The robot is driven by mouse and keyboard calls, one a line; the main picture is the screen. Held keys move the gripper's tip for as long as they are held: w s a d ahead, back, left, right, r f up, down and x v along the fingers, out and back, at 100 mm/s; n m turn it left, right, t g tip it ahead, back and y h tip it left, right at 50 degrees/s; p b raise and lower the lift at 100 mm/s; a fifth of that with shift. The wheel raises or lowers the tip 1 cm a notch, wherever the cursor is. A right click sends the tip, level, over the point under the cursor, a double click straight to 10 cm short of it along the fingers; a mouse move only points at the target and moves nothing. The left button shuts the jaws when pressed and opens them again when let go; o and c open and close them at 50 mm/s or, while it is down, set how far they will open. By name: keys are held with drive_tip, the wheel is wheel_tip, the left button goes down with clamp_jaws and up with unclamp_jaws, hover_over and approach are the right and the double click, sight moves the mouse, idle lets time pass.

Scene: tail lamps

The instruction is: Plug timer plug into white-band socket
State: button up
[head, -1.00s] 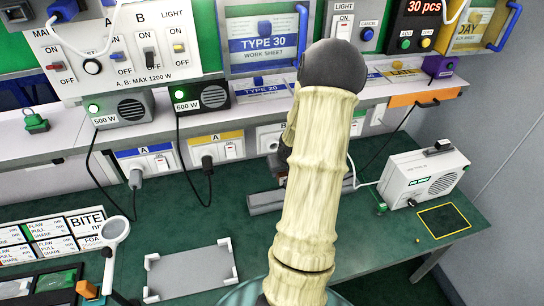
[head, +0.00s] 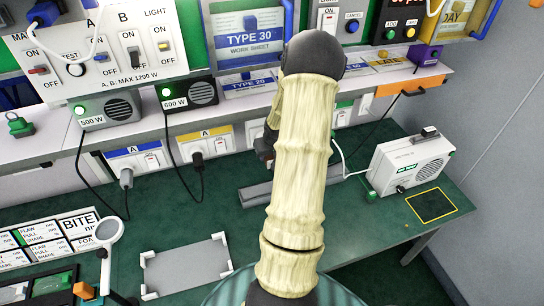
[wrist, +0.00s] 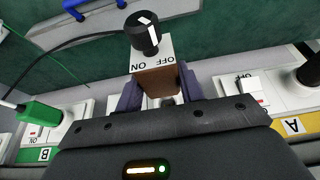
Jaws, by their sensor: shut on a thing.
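My gripper (wrist: 161,88) is shut on the timer plug (wrist: 158,80), a brown block with a white ON/OFF face and a black knob, in the wrist view. The plug sits between the purple fingers. I cannot tell from these frames whether the plug touches a socket.
The yellow-band socket (head: 205,142) holds a dark plug, and the blue-band socket (head: 137,160) holds a grey plug. A green plug (wrist: 38,111) sits at the green-band socket (wrist: 64,133) in the wrist view. A white radio-like box (head: 412,163) stands right on the green bench.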

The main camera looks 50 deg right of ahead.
drive_tip(key=shift+w+d+r+p, duration=0.15)
drive_tip(key=shift+w+d+p, duration=0.2)
drive_tip(key=shift+w+d, duration=0.4)
drive_tip(key=shift+d, duration=0.05)
drive_tip(key=shift+a, duration=0.1)
drive_tip(key=shift+w+p, duration=0.15)
drive_tip(key=shift+p, duration=0.3)
idle(0.6)
drive_tip(key=shift+w+d, duration=0.35)
drive_tip(key=shift+w, duration=0.1)
drive_tip(key=shift+w+d+p, duration=0.3)
drive_tip(key=shift+w+p, duration=0.15)
drive_tip(key=shift+w, duration=0.05)
drive_tip(key=shift+w+d+p, duration=0.25)
drive_tip(key=shift+w+p, duration=0.2)
drive_tip(key=shift+w, duration=0.05)
idle(1.0)
